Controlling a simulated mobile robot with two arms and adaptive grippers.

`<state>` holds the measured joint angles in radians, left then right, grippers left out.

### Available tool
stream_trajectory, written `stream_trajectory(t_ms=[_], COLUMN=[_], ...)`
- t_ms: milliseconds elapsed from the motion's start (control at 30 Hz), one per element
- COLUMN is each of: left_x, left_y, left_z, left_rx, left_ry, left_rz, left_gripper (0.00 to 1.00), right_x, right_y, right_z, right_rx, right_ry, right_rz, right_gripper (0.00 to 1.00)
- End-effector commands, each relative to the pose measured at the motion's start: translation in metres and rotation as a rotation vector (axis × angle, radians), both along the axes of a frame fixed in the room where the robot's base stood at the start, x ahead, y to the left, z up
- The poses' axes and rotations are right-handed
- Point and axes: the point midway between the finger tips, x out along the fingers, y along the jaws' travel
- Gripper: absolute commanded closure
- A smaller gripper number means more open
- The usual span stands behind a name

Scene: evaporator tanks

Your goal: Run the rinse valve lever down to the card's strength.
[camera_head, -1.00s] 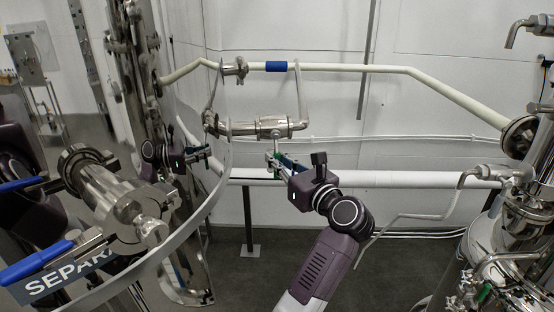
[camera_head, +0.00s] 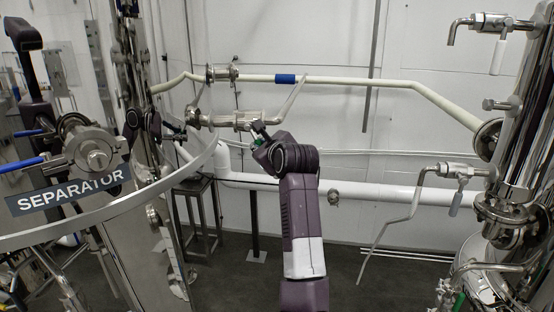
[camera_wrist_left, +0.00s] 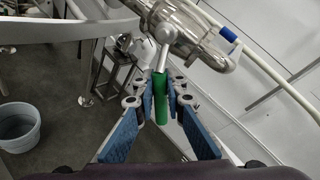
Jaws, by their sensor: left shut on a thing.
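The rinse valve (camera_head: 238,119) sits on a horizontal steel pipe below the cream pipe. It also shows at the top of the left wrist view (camera_wrist_left: 190,30). Its lever has a green grip (camera_wrist_left: 160,98) on a bright metal stem (camera_wrist_left: 160,58). My left gripper (camera_head: 259,136) is just below and right of the valve, mostly hidden by its own wrist in the head view. In the left wrist view its blue-padded fingers (camera_wrist_left: 160,100) are closed around the green grip. I cannot make out a card with a strength on it. My right gripper is not in view.
A steel tank marked SEPARATOR (camera_head: 74,191), with blue-handled fittings, fills the left. Steel vessels and valves (camera_head: 459,172) stand at right. A white pipe (camera_head: 375,189) runs low along the wall. A pale bucket (camera_wrist_left: 18,126) stands on the floor in the wrist view.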

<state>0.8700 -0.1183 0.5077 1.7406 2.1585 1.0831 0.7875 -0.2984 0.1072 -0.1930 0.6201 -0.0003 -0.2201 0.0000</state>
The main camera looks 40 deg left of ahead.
Motion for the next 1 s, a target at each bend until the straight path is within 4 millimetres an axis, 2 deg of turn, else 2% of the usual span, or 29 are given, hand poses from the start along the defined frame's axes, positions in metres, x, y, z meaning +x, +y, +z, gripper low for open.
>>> stream_trajectory(t_ms=[100, 367, 1000], left_x=[0.006, 0.009, 0.010], left_y=[0.000, -0.003, -0.004], left_z=[0.004, 0.011, 0.016], left_rx=[-0.068, -0.181, -0.245], left_ry=[-0.072, -0.172, -0.226], left_rz=[-0.010, -0.011, -0.007], left_gripper=[1.00, 1.00, 1.00], right_x=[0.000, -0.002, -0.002], right_y=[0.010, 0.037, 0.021], right_z=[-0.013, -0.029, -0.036], right_rx=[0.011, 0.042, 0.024], right_ry=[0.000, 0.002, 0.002], right_rz=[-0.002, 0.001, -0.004], right_gripper=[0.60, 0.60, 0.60])
